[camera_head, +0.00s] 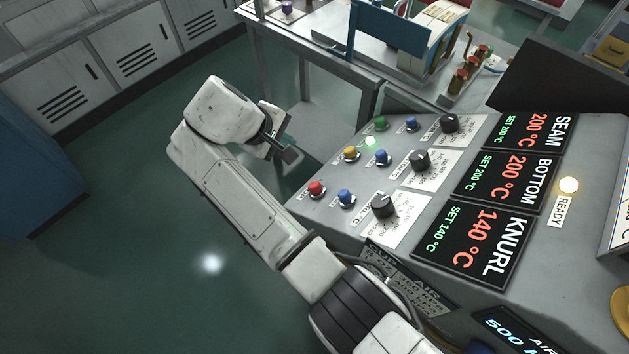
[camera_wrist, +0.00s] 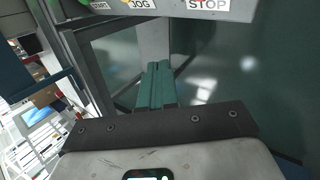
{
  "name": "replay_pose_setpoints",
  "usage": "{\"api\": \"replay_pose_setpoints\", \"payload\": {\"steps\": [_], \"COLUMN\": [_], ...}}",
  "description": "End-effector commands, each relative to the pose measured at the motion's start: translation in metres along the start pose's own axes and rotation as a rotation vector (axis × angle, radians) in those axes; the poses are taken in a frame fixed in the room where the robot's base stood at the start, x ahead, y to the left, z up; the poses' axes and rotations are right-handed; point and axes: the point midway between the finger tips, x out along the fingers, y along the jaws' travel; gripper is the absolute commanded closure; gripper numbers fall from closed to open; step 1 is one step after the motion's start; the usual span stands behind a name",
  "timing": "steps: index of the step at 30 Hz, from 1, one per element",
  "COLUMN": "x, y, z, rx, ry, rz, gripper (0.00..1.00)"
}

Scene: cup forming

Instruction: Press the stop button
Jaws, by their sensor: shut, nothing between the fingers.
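The red stop button (camera_head: 317,188) sits at the lower left corner of the grey control panel in the head view. My gripper (camera_head: 288,154) is up and left of the red button in the head view, apart from the panel. Its fingers are shut and empty. In the wrist view the teal fingers (camera_wrist: 155,82) point toward the space under the panel's edge.
Beside the red button are a yellow button (camera_head: 351,154), a green button (camera_head: 380,124), several blue buttons and black knobs. Displays (camera_head: 473,243) are on the right. A machine table (camera_head: 330,70) stands behind. The floor at the left is clear.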

Motion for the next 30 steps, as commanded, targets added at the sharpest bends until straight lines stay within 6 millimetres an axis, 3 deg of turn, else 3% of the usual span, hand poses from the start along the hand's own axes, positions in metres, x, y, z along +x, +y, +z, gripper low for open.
{"api": "replay_pose_setpoints", "payload": {"steps": [15, 30], "x": [0.045, 0.06], "y": [-0.033, -0.043], "z": [0.031, 0.044], "rx": [0.0, 0.0], "ry": [-0.001, 0.0], "rz": [-0.002, 0.0], "gripper": [1.0, 1.0]}}
